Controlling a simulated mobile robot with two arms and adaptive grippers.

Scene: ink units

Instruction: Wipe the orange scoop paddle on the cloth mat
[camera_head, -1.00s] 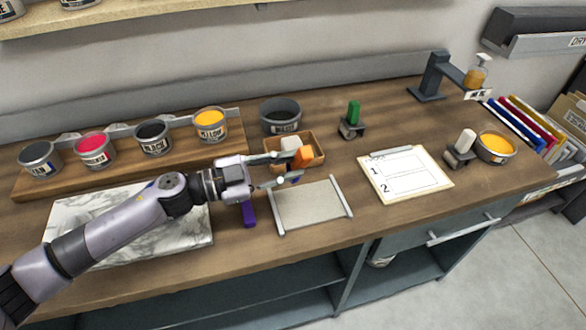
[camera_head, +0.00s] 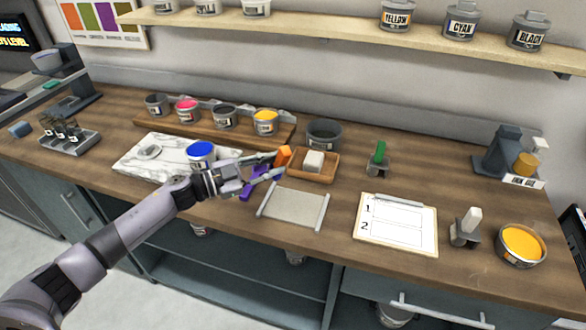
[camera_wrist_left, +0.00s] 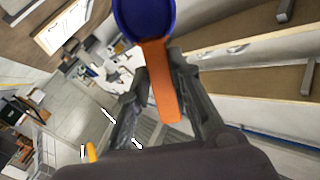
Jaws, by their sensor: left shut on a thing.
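My left gripper (camera_head: 279,164) is shut on the orange scoop paddle (camera_head: 283,157) and holds it left of the small wooden tray. In the left wrist view the scoop's orange handle (camera_wrist_left: 161,85) lies between the fingers, and its dark blue round bowl (camera_wrist_left: 146,18) shows beyond the fingertips. The cloth mat (camera_head: 292,207), a grey-beige sheet between two pale side bars, lies on the counter below and right of the gripper. The scoop appears apart from the mat. My right gripper is not in view.
The wooden tray (camera_head: 328,172) holds a white block (camera_head: 314,160). A marble slab (camera_head: 132,164) with a blue pot (camera_head: 201,152) is left. A dark bowl (camera_head: 324,133) stands behind, a clipboard (camera_head: 396,246) right of the mat.

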